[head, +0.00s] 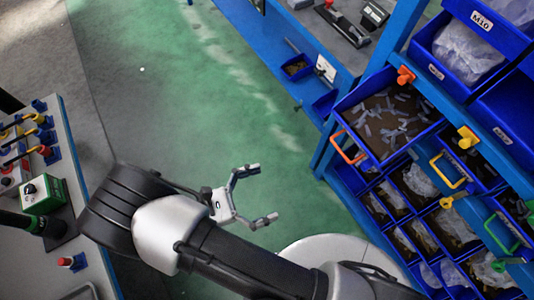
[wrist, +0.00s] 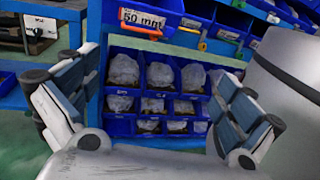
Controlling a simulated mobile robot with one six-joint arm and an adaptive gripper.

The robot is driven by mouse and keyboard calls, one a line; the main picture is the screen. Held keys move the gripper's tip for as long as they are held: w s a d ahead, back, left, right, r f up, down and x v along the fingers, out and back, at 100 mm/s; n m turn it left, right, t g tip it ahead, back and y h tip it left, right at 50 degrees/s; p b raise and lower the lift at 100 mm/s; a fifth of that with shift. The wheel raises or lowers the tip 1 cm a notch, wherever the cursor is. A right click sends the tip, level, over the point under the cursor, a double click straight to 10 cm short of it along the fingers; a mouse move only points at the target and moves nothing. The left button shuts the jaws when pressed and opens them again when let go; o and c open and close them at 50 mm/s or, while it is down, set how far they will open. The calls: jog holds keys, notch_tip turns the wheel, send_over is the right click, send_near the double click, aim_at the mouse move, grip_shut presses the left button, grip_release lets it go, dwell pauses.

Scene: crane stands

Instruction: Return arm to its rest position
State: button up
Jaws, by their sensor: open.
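My gripper (head: 262,194) is open and empty in the head view, held above the green floor (head: 215,90). Its two fingers are spread wide and touch nothing. My arm reaches from the bottom right to the left and folds back to the gripper. In the wrist view, my gripper (wrist: 155,105) shows its two padded fingers at left and right, with a clear gap between them. Through that gap I see blue bins (wrist: 122,102) with bagged parts, some distance beyond the fingertips.
A blue rack with bins (head: 390,125) and coloured handles stands at the right. A blue-edged workbench (head: 335,75) is at the top. A bench with levers and a green box (head: 42,192) stands at the left, close to my arm's elbow. The floor between is mostly clear.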

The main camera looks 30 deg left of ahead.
jog(key=w+d+r+m+g+y, duration=0.2)
jog(key=w+d+r+m+g, duration=0.2)
jog(key=d+r+m+g, duration=0.3)
jog(key=w+d+r+m+g+y, duration=0.2)
jog(key=w+d+r+m+g, duration=0.25)
jog(key=r+m+g, duration=0.35)
jog(key=s+d+r+m+t+y, duration=0.3)
jog(key=d+r+m+t+y, duration=0.3)
jog(key=d+r+m, duration=0.6)
jog(key=shift+d+m+y, duration=0.4)
jog(key=shift+d+y, duration=0.6)
jog(key=shift+y, duration=0.2)
